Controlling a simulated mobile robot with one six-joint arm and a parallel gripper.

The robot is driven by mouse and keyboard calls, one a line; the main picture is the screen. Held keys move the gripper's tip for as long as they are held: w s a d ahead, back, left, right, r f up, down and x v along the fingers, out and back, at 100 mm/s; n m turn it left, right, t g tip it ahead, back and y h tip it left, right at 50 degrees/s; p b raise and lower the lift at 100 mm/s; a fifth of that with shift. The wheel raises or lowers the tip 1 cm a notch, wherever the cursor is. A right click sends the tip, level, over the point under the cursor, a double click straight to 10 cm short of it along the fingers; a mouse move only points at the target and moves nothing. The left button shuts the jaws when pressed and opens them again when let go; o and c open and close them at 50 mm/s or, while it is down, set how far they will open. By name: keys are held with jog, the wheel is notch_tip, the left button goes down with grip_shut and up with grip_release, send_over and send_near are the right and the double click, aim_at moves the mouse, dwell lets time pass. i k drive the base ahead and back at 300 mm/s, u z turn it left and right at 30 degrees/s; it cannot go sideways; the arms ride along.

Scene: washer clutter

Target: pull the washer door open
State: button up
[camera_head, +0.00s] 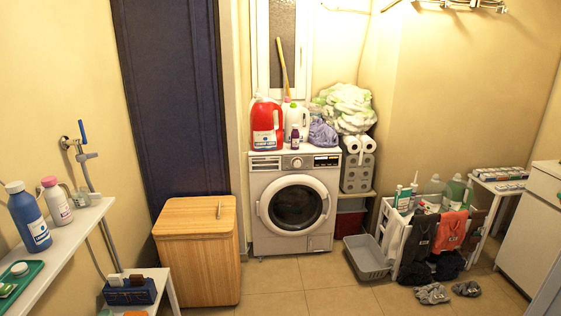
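The white washer (310,243) stands against the back wall near the middle of the head view. Its round door (294,205) faces me, with a pale ring around dark glass, and it looks shut. A control panel with a dial runs above the door. My gripper is not in view, so I cannot see whether it is open or shut.
A wooden cabinet (197,255) stands close on the washer's left. A grey basket (367,258) lies on the floor to its right, near a white rack (393,236) with clothes and bottles. Socks (432,294) lie further forward. Tiled floor (300,286) before the washer is clear.

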aim_at(265, 208)
jog(key=i, duration=2.15)
jog(key=u, duration=1.4)
jog(key=i, duration=0.6)
jog(key=z, duration=0.2)
